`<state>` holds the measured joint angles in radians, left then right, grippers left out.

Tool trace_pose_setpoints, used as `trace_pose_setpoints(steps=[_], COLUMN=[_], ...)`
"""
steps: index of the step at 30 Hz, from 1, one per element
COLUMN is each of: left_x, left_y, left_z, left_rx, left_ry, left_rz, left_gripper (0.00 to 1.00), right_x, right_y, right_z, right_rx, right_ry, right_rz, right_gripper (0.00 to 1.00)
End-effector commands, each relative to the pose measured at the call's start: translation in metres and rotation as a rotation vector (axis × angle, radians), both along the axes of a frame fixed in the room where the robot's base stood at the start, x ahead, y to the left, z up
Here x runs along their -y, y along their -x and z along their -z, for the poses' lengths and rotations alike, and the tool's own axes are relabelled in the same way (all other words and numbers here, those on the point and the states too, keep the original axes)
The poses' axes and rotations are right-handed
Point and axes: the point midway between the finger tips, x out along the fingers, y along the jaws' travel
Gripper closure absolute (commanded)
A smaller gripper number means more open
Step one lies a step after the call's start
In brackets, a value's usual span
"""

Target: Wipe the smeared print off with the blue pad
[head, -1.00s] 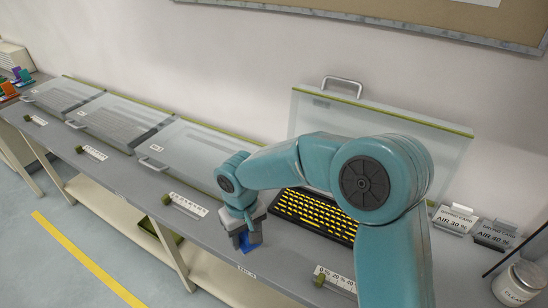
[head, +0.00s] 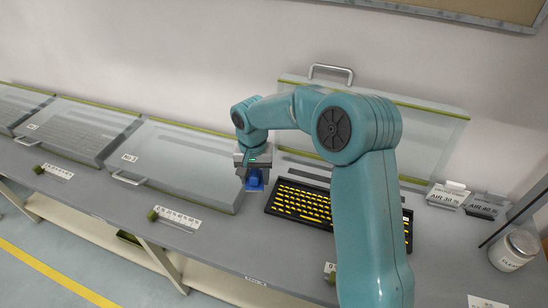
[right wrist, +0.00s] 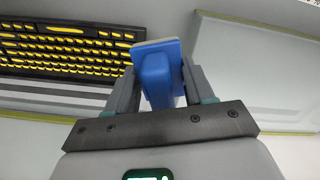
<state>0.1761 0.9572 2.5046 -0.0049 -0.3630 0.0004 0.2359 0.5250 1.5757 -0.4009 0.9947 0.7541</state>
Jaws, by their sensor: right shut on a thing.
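The blue pad (right wrist: 157,75) is between the fingers of my right gripper (head: 255,178), which is shut on it. In the head view the pad (head: 256,181) hangs above the bench, just left of the keyboard's left end. The keyboard (head: 303,203) is black with yellow keys and lies on the bench under the open lid; my right arm covers part of it. It also shows at the upper left in the right wrist view (right wrist: 65,48). I cannot make out a smeared print on it. My left gripper is not in view.
An open clear lid (head: 440,135) stands behind the keyboard. A closed clear-lidded station (head: 190,165) is to the left, with more beyond. Labelled cards (head: 447,195) and a lidded jar (head: 513,250) stand at the right. A scale strip with a green knob (head: 175,217) lies at the bench front.

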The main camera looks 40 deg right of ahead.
Motion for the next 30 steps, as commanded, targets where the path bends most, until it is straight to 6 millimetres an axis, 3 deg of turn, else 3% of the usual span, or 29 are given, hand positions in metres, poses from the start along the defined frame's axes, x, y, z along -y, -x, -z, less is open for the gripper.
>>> trace_pose_setpoints(steps=[1,3,7,22,30], left_x=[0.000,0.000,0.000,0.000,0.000], left_y=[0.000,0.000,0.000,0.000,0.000], left_z=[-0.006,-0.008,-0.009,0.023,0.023], left_rx=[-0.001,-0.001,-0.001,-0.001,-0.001], left_ry=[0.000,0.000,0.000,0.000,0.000], left_rz=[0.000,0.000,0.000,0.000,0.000], left_gripper=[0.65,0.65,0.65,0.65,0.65], right_x=[0.023,0.045,0.066,0.070,0.069], right_y=[0.003,0.007,0.012,0.012,0.009], right_z=[-0.004,-0.005,-0.005,0.041,0.044], right_rx=[-0.001,-0.002,-0.002,-0.002,-0.001], right_ry=[0.001,0.003,0.006,0.006,0.006], right_rz=[0.097,0.201,0.303,0.317,0.316], right_gripper=[0.84,0.84,0.84,0.84,0.84])
